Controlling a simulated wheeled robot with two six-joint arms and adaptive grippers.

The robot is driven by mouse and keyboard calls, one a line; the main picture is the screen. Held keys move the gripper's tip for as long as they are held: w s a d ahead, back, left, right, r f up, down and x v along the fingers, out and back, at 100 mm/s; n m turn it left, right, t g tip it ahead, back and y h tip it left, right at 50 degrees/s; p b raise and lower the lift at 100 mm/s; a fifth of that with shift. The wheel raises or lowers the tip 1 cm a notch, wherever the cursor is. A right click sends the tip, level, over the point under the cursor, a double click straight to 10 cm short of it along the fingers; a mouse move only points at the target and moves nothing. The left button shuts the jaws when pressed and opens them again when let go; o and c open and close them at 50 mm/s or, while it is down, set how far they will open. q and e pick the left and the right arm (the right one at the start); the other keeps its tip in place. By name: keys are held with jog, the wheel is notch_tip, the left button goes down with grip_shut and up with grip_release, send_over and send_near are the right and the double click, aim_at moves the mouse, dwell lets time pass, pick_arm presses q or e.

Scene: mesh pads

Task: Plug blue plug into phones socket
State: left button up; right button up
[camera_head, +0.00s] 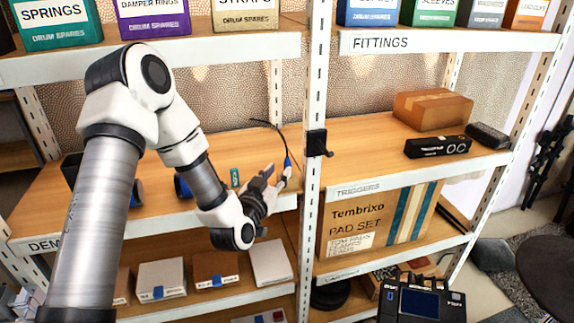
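My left gripper (283,177) reaches in over the front edge of the middle left shelf. Its fingertips appear closed around the lower part of a blue plug (287,162). The plug stands roughly upright in them, and a thin black cable (270,126) rises from it and curves back to the left. I cannot make out a socket marked phones in this view. My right gripper is not in view.
A white rack post (313,130) with a black hook (318,143) stands just right of the gripper. My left arm hides much of the "DEMO" shelf (50,205). Small boxes (268,262) lie below. A black device with a blue screen (419,303) is at the bottom right.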

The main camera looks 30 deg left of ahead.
aim_at(286, 165)
pick_arm(q)
jog(key=w, duration=0.2)
jog(key=w+p, duration=0.1)
jog(key=w, duration=0.2)
jog(key=shift+w+a+f, duration=0.25)
jog(key=shift+w+a, duration=0.1)
jog(key=shift+w+f, duration=0.1)
jog(key=shift+w, duration=0.05)
jog(key=shift+a, duration=0.1)
grip_shut()
jog(key=shift+r+p, duration=0.2)
jog(key=shift+p, duration=0.1)
